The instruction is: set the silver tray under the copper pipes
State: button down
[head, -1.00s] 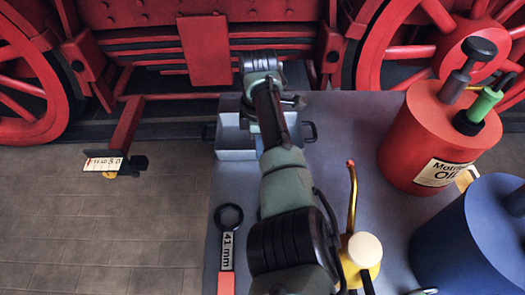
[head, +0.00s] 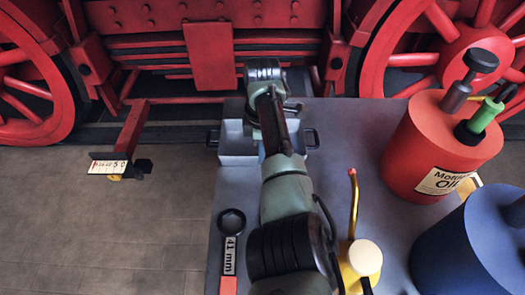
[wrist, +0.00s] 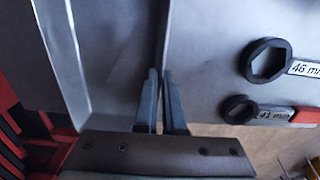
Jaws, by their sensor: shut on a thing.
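The silver tray (head: 237,146) is a shallow grey box with dark side handles, at the far end of the grey table, partly hidden behind my arm in the head view. In the wrist view, the tray (wrist: 110,50) fills the upper left. My gripper (wrist: 162,74) has its two fingers close together on the tray's wall, shut on it. In the head view my fingers are hidden by my arm. I cannot tell whether the tray touches the table. No copper pipes can be made out.
The table (head: 195,240) holds a 41 mm wrench (head: 231,245), a yellow oiler (head: 358,255), a red oil can (head: 440,140) and a blue can (head: 470,245). A 46 mm wrench (wrist: 266,61) shows in the wrist view.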

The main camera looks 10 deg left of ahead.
jog(key=c, duration=0.9)
grip_release()
notch_tip(320, 180, up, 13)
jog(key=p, duration=0.5)
